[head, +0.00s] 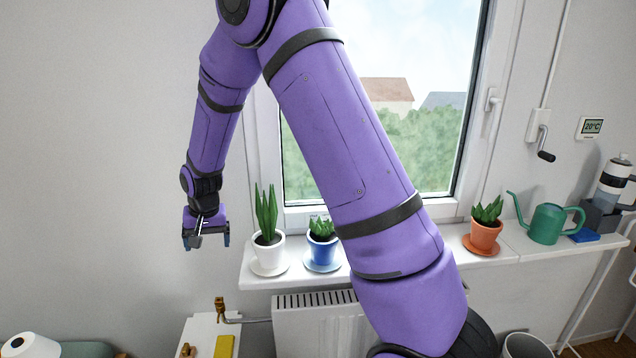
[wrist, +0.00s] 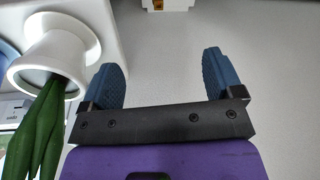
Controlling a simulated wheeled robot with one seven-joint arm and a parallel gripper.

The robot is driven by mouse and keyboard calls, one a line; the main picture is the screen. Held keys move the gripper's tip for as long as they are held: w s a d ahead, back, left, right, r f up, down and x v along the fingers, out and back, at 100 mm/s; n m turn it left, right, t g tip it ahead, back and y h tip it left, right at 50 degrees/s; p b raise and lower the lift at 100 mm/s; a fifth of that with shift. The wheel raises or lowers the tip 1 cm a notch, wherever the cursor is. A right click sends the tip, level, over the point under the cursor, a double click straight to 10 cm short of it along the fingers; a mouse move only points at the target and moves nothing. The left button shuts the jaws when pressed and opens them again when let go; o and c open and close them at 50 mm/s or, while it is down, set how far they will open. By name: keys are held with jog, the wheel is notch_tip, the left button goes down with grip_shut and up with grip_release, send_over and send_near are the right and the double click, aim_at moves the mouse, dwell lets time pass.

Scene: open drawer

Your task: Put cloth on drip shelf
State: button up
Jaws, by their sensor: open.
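My gripper (head: 207,241) hangs in the air left of the window sill, left of the white plant pot. In the wrist view my gripper (wrist: 161,62) has its two blue fingers wide apart with nothing between them. A flat blue piece (head: 584,236), possibly a folded cloth, lies on the sill at the far right, beside the green watering can. A flat yellow piece (head: 224,346), also possibly a cloth, lies on a low white surface (head: 203,329) at the bottom. I cannot tell for certain which is the cloth or which surface is the drip shelf.
A white pot (head: 268,250), a blue pot (head: 322,248), a terracotta pot (head: 483,236) and a green watering can (head: 547,223) stand on the sill (head: 510,250). A radiator (head: 317,323) is below. A grey-black device (head: 609,190) stands far right. The wall left of my gripper is clear.

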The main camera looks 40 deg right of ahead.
jog(key=s+d+r+n+t, duration=0.1)
jog(key=s+r, duration=0.6)
jog(key=r, duration=0.3)
jog(key=s+d+r+n+t, duration=0.1)
jog(key=s+d+r, duration=0.1)
jog(key=s+r, duration=0.7)
jog(key=s+d+r+n, duration=0.1)
jog(key=s+r, duration=0.2)
jog(key=s, duration=0.6)
jog(key=s+d+r+n+t, duration=0.1)
jog(key=s+r, duration=0.3)
jog(key=s, duration=0.6)
jog(key=shift+s+n, duration=0.25)
jog(key=shift+n, duration=0.15)
